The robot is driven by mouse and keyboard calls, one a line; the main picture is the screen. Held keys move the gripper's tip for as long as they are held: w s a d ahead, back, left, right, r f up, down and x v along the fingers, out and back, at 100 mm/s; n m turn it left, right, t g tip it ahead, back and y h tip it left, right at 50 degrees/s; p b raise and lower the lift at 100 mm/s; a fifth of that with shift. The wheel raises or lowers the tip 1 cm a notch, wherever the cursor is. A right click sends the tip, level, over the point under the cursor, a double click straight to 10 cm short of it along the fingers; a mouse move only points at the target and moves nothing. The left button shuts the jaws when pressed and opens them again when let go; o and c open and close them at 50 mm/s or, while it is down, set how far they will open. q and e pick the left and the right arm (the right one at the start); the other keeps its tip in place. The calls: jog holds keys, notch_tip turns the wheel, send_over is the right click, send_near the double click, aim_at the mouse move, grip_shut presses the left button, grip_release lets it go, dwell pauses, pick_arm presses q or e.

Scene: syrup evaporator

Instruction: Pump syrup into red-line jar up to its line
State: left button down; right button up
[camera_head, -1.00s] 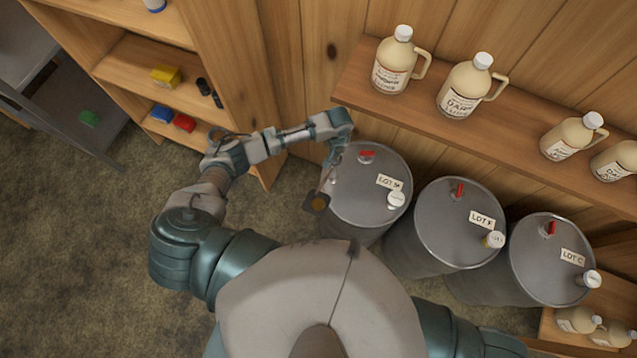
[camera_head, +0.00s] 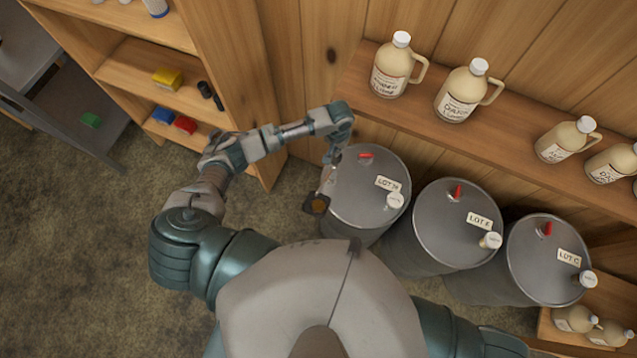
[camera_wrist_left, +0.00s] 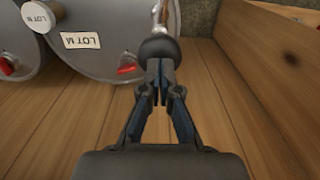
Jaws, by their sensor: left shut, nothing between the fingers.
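My left gripper (camera_head: 333,156) is at the left rim of the LOT M drum (camera_head: 362,212). In the left wrist view my left gripper (camera_wrist_left: 159,82) has its fingers shut and empty. A black ball knob (camera_wrist_left: 159,48) on a thin metal rod (camera_wrist_left: 160,14) is right at the fingertips; I cannot tell if they touch. A dark square piece with an amber round middle (camera_head: 317,204) shows beside the drum, below the gripper; I cannot tell whether it is the jar. No red line is visible. My right gripper is out of view.
Two more grey drums, LOT F (camera_head: 459,222) and LOT C (camera_head: 546,261), stand to the right. A wall shelf (camera_head: 462,115) with several syrup jugs runs above them. A wooden shelf unit (camera_head: 150,65) with small coloured items stands left. The floor at left is clear.

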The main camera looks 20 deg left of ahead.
pick_arm(q)
jog(key=shift+f, duration=0.1)
jog(key=shift+f+b, duration=0.6)
jog(key=shift+f, duration=0.75)
jog(key=shift+r, duration=0.1)
jog(key=shift+r+p, duration=0.6)
jog(key=shift+r, duration=0.8)
jog(key=shift+r, duration=3)
